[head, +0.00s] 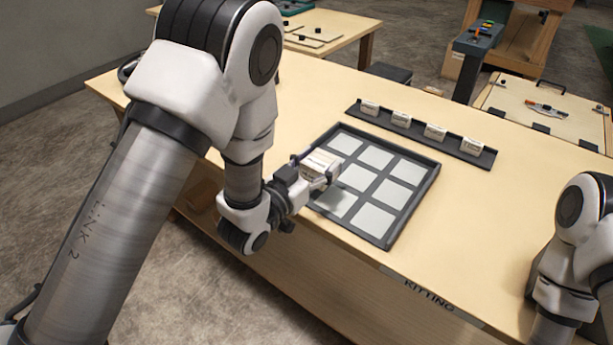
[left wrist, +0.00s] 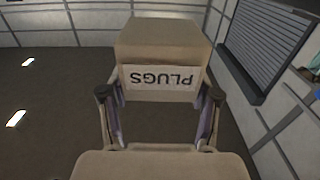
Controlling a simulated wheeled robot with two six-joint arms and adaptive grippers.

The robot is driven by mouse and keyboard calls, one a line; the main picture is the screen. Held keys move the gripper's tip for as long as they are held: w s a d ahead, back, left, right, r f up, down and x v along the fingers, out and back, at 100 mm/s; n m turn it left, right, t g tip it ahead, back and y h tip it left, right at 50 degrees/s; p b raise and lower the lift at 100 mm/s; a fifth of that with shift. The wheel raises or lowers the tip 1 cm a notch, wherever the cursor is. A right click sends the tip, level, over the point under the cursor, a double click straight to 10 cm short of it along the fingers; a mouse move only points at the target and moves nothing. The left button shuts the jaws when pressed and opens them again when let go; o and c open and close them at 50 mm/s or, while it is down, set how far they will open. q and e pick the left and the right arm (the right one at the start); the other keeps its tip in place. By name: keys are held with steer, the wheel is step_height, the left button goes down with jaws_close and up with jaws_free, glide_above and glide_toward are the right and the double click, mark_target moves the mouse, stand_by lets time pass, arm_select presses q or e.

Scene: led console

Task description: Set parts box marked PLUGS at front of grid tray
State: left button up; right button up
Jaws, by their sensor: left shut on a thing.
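The parts box marked PLUGS is in my left gripper, a small beige box (head: 322,161) with a white label. In the left wrist view the box (left wrist: 162,45) shows its PLUGS label upside down, between the two fingers. My left gripper (head: 318,172) is shut on it and holds it over the left side of the grid tray. The grid tray (head: 415,203) is dark with several pale square cells, all those in sight bare. The box hides part of the tray's left cells. My right arm shows at the right edge; its gripper is out of view.
A dark rack (head: 478,157) with several similar small boxes stands behind the tray. The table (head: 490,240) is clear to the right of the tray. A KITTING label (head: 428,295) marks its front edge. Other tables stand further back.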

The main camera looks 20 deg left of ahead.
mark_target(305, 166)
arm_select(q)
steer(key=w+a, duration=0.2)
steer(key=a, duration=0.1)
steer(key=shift+w+a, duration=0.25)
steer(key=shift+w, duration=0.05)
steer(key=shift+w+a+f, duration=0.2)
steer(key=shift+a, duration=0.05)
steer(key=f, duration=0.3)
steer(key=shift+d+f+p, duration=0.15)
steer(key=shift+d+p, duration=0.05)
steer(key=shift+p, duration=0.15)
steer(key=shift+a+f, duration=0.1)
steer(key=shift+f, duration=0.15)
steer(key=o, duration=1.2)
